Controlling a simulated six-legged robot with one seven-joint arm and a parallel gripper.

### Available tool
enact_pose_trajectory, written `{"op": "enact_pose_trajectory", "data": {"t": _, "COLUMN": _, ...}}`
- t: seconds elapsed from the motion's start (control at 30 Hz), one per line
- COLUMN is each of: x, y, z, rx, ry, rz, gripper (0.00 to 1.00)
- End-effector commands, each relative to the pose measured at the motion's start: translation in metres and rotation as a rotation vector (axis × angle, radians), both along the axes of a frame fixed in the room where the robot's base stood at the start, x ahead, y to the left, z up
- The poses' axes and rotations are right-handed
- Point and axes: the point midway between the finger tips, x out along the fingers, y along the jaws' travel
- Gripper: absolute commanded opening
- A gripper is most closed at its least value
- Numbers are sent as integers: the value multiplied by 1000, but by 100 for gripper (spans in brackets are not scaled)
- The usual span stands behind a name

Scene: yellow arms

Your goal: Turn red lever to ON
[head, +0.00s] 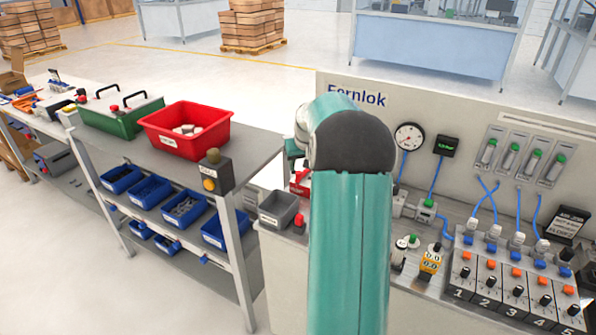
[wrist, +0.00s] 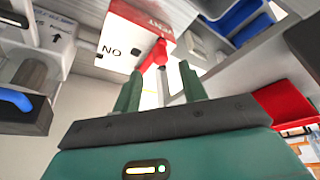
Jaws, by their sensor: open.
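The red lever (wrist: 156,54) shows in the wrist view, on a red and white box (wrist: 130,42) with ON lettering that appears upside down. The lever slants down from the box's edge toward the space between my fingertips. My gripper (wrist: 163,80) has two green fingers standing apart, with nothing held between them. The lever looks close to the fingertips; I cannot tell whether it touches them. In the head view, part of the red and white box (head: 300,184) shows left of my teal arm, which hides the rest and my gripper.
A grey bin (head: 281,210) stands left of my arm. A shelf table with a red bin (head: 186,130) and blue bins (head: 183,210) is further left. The Fernlok panel (head: 450,120) with gauge, hoses and numbered switches (head: 515,290) is on the right.

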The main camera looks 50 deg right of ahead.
Motion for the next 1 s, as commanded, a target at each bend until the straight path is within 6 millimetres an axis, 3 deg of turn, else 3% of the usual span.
{"op": "enact_pose_trajectory", "data": {"t": 0.23, "x": 16, "y": -6, "z": -37, "rx": 1, "ry": 1, "rz": 2, "gripper": 42}}
{"op": "enact_pose_trajectory", "data": {"t": 0.63, "x": 21, "y": -7, "z": -44, "rx": -1, "ry": -1, "rz": 3, "gripper": 42}}
{"op": "enact_pose_trajectory", "data": {"t": 0.83, "x": 21, "y": -7, "z": -44, "rx": -1, "ry": 0, "rz": 3, "gripper": 3}}
{"op": "enact_pose_trajectory", "data": {"t": 1.0, "x": 20, "y": -7, "z": -44, "rx": -1, "ry": 0, "rz": 3, "gripper": 0}}
